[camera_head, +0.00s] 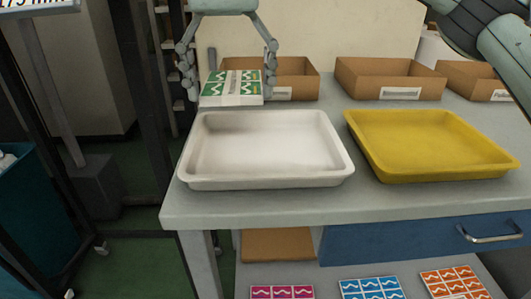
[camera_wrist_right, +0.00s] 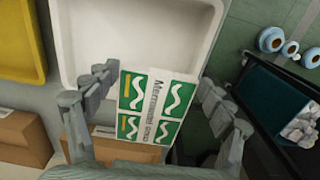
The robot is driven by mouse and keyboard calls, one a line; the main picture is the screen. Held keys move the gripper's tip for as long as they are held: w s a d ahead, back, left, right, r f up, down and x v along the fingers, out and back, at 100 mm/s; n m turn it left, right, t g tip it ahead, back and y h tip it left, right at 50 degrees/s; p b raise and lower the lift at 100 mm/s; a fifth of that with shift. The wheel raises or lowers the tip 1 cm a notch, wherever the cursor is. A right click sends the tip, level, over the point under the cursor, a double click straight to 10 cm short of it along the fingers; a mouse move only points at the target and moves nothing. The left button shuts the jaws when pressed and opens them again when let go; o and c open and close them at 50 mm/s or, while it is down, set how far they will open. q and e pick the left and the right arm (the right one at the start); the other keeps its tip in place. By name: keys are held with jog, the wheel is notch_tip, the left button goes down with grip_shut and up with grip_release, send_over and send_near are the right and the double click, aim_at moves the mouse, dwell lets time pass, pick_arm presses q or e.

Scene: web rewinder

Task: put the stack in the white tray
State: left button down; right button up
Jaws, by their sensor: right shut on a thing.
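The stack (camera_head: 222,89) is a flat block of green and white printed labels with a white band. My right gripper (camera_head: 229,93) comes down from the top of the head view and is shut on the stack, one finger at each side. The white tray (camera_head: 265,183) lies on the table just in front of it and is empty. In the right wrist view the stack (camera_wrist_right: 155,108) sits between the fingers and overlaps the near rim of the white tray (camera_wrist_right: 66,62). The stack's height above the table is hard to tell. My left gripper is not in view.
An empty yellow tray (camera_head: 430,176) stands right of the white one. Several cardboard boxes (camera_head: 388,78) stand along the back. Pink, blue and orange label stacks (camera_head: 371,288) lie on a lower shelf. A dark teal bin (camera_head: 25,215) is at the left.

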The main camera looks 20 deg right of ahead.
jog(key=s+d+f, duration=0.1)
jog(key=s, duration=0.1)
jog(key=s+d+f, duration=0.1)
jog(key=s+f, duration=0.1)
jog(key=s+d+f, duration=0.1)
jog(key=s, duration=0.2)
jog(key=shift+f, duration=0.5)
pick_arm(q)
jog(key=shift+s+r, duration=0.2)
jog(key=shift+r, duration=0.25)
pick_arm(e)
jog(key=shift+f, duration=1.8)
jog(key=shift+f, duration=0.1)
jog(key=o, duration=1.2)
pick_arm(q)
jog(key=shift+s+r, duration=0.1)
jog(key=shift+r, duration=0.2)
pick_arm(e)
jog(key=shift+o, duration=0.3)
